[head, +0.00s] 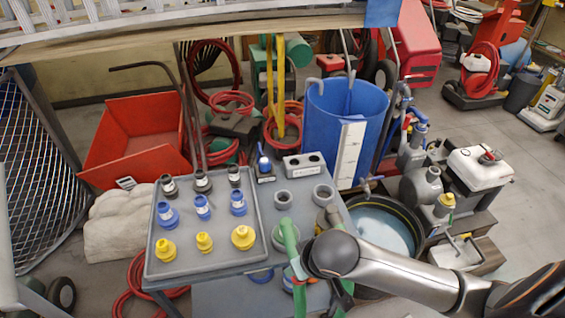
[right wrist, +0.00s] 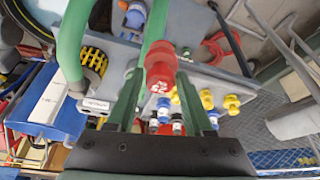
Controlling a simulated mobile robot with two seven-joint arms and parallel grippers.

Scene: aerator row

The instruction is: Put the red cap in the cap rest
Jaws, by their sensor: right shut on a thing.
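The red cap (right wrist: 160,68) is held between the green fingers of my right gripper (right wrist: 160,88) in the right wrist view. In the head view my right gripper (head: 298,262) is over the right part of the grey table, and I cannot make out the red cap there. A grey block with two dark round openings (head: 304,166) stands at the table's back. Two grey rings, one left (head: 283,199) and one right (head: 323,194), stand in front of it. I cannot tell which of these is the cap rest. My left gripper is not in view.
A grey tray (head: 205,262) on the left holds several black, blue and yellow caps. A small blue-topped item (head: 264,166) stands at the back edge. A blue barrel (head: 335,115) and a black water tub (head: 418,225) stand to the right.

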